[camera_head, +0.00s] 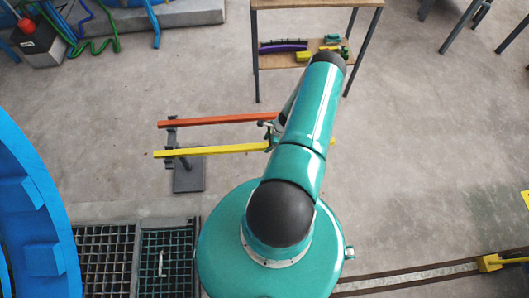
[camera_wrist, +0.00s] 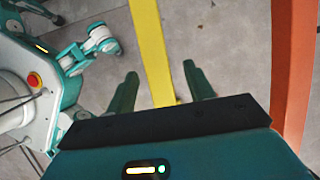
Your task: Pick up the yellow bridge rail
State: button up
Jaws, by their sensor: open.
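The yellow bridge rail (camera_head: 225,150) is a long straight bar lying level on a stand (camera_head: 186,172) in the head view. My gripper (camera_wrist: 160,82) is open, one green finger on each side of the rail, with gaps to both. Whether the fingertips reach down to the rail's height I cannot tell. In the head view my gripper is mostly hidden by my arm.
An orange-red rail (camera_head: 215,120) lies about parallel behind the yellow one; it also shows in the wrist view (camera_wrist: 292,60), right of the right finger. A wooden table (camera_head: 318,4) with a loaded lower shelf stands behind. A large blue ring (camera_head: 30,200) is at left. Floor at right is mostly clear.

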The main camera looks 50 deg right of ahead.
jog(key=x, duration=0.5)
jog(key=shift+a, duration=0.15)
grip_shut()
dwell(1.2)
